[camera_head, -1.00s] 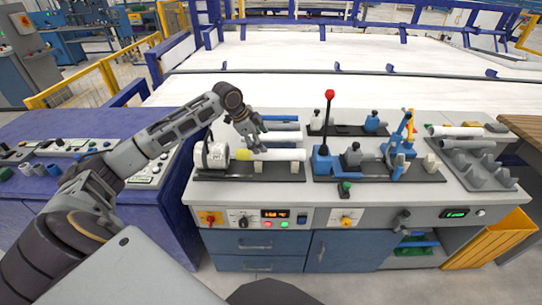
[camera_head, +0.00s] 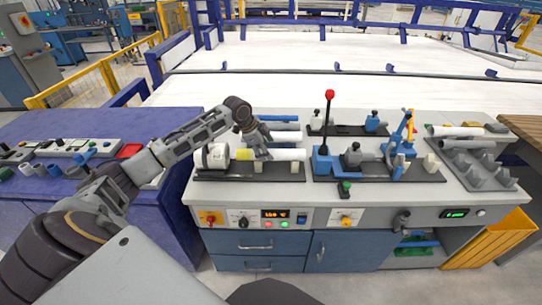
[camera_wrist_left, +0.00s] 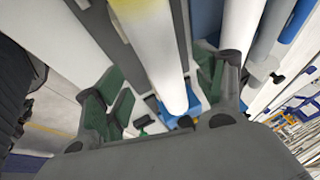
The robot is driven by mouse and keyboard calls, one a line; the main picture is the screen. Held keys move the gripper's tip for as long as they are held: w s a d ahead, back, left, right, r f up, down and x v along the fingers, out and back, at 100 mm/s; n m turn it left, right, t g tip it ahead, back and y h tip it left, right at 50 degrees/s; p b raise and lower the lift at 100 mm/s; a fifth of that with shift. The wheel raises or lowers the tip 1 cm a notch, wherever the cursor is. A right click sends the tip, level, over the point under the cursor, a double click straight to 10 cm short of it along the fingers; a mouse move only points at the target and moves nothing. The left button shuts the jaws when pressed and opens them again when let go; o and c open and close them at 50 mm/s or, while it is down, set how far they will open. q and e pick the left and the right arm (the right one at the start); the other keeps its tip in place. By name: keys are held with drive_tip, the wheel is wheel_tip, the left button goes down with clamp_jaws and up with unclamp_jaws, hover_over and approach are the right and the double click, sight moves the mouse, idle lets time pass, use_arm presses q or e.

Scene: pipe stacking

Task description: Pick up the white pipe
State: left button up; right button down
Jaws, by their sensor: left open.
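The white pipe (camera_head: 288,155) lies horizontally in the fixture at the left of the workbench, with a yellow section near its left end. My left gripper (camera_head: 259,151) is over the pipe, just right of the yellow section. In the left wrist view, the white pipe (camera_wrist_left: 158,55) runs between the two spread, green-padded fingers of my left gripper (camera_wrist_left: 158,92). The fingers are open, with a gap on each side of the pipe. My right gripper is not in view.
A white cylindrical chuck (camera_head: 213,157) stands at the pipe's left end. Grey and blue pipes (camera_head: 284,126) lie behind it. A lever with a red knob (camera_head: 330,94) and blue clamps stand to the right. A grey rack (camera_head: 478,168) is at the bench's right end.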

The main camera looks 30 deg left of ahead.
sight(270, 151)
use_arm(q)
drive_tip(key=shift+x, duration=2.35)
drive_tip(key=shift+a, duration=0.2)
drive_tip(key=shift+c, duration=0.4)
drive_tip(key=c, duration=1.1)
drive_tip(key=shift+r, duration=5.05)
drive_tip(key=shift+f, duration=0.15)
